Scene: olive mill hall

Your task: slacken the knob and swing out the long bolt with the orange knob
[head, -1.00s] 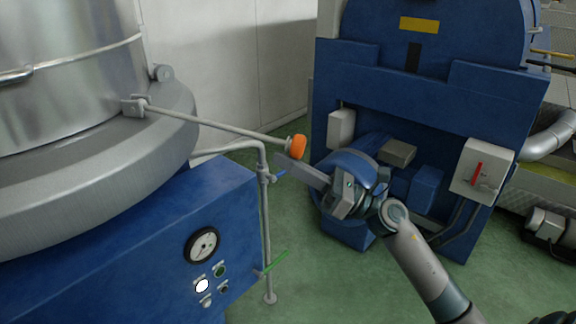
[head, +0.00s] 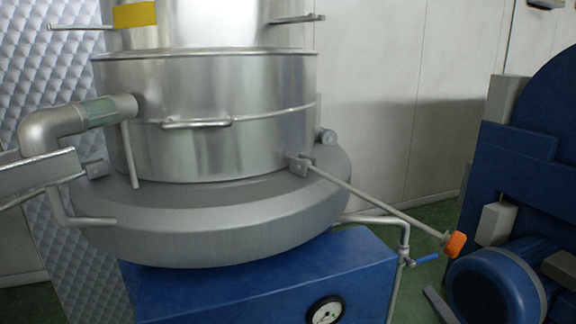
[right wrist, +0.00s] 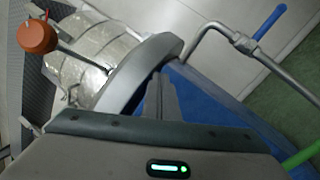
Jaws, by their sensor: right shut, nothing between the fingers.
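The long bolt (head: 375,202) is a thin grey rod, hinged at a bracket (head: 301,166) on the rim of the steel vessel. It sticks out from the vessel to the right, sloping down in the picture, with the orange knob (head: 455,244) at its outer end. My right gripper (head: 437,303) shows only in part at the lower right of the head view, below the knob and apart from it. In the right wrist view its fingers (right wrist: 160,97) are shut and empty, and the orange knob (right wrist: 37,37) is at upper left. My left gripper is not in view.
A bent pipe (head: 404,235) with a blue valve handle (head: 427,258) stands just below the bolt, near my right gripper. The blue base (head: 250,285) with a gauge (head: 325,311) is below the vessel. A blue machine (head: 510,160) stands at right.

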